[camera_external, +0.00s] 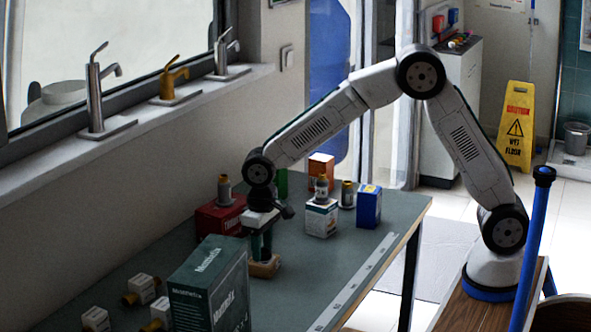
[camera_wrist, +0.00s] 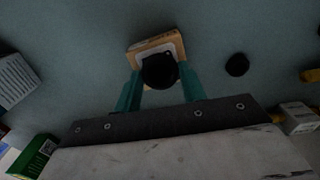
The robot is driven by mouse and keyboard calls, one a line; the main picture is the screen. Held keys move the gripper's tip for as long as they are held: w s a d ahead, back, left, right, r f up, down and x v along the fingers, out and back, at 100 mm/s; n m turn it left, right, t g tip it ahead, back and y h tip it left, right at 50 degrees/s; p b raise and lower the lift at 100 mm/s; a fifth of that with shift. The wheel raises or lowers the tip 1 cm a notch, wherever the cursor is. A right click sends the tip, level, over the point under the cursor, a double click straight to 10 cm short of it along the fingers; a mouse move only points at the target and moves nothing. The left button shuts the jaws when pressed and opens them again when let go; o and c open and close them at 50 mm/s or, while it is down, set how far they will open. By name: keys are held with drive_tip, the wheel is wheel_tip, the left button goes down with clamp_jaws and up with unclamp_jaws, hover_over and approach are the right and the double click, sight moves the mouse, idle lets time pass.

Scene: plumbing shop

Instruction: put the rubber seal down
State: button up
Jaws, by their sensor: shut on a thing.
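The rubber seal (camera_wrist: 160,71), a black round piece, is between the teal fingertips of my gripper (camera_wrist: 160,82) in the wrist view. My gripper is shut on it. A small tan wooden block (camera_wrist: 141,47) with a pale top lies just below and behind the seal in that view; whether the seal touches it I cannot tell. In the external view my gripper (camera_external: 261,247) points down at the table, right over the wooden block (camera_external: 264,267). The seal cannot be made out there.
A second black disc (camera_wrist: 237,65) lies apart on the table. A large green box (camera_external: 208,285) stands close at the near left, a red box (camera_external: 220,216) behind. A white box (camera_external: 321,218) and blue box (camera_external: 368,206) stand right. The table between is mostly clear.

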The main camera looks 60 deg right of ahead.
drive_tip(key=shift+f, duration=0.25)
drive_tip(key=o, duration=0.9)
drive_tip(key=shift+f, duration=0.15)
drive_tip(key=shift+o, duration=0.2)
wheel_tip(320, 180, up, 12)
drive_tip(key=shift+r, duration=0.2)
